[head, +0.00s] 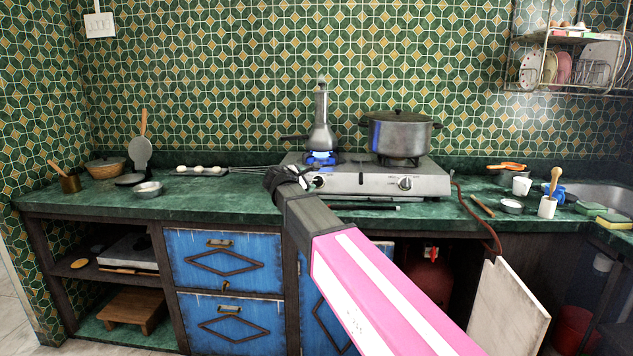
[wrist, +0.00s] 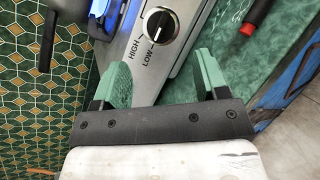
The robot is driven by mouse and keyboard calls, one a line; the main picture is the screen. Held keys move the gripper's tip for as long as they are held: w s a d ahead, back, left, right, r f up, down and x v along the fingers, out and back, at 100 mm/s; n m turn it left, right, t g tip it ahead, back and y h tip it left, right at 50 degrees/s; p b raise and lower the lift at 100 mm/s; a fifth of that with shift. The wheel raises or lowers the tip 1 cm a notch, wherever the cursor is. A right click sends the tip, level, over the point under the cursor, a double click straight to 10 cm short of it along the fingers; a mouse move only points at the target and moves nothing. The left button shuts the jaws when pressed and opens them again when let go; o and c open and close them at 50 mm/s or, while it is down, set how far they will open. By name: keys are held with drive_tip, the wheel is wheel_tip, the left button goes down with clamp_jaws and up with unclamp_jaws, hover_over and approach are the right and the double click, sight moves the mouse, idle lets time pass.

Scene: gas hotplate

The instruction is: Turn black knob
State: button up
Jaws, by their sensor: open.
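The black knob (wrist: 160,26) shows in the wrist view on the hotplate's metal front panel, with a white pointer line and the words HIGH and LOW beside it. In the head view it is the left knob (head: 318,182) of the hotplate (head: 355,183), just right of my gripper (head: 284,179). In the wrist view my gripper (wrist: 161,76) is open and empty. Its two green fingers are spread to either side below the knob, and I see no contact with it.
A second knob (head: 405,183) is on the panel's right. The left burner has a blue flame (head: 320,158) under a metal flask-shaped pot (head: 321,125). A lidded pot (head: 399,134) stands on the right burner. A dark rod (head: 365,207) lies before the hotplate.

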sight(316, 181)
drive_tip(key=x, duration=0.8)
drive_tip(key=shift+w+d+f, duration=0.1)
drive_tip(key=shift+w+f, duration=0.05)
drive_tip(key=shift+w, duration=0.1)
drive_tip(key=c, duration=0.9)
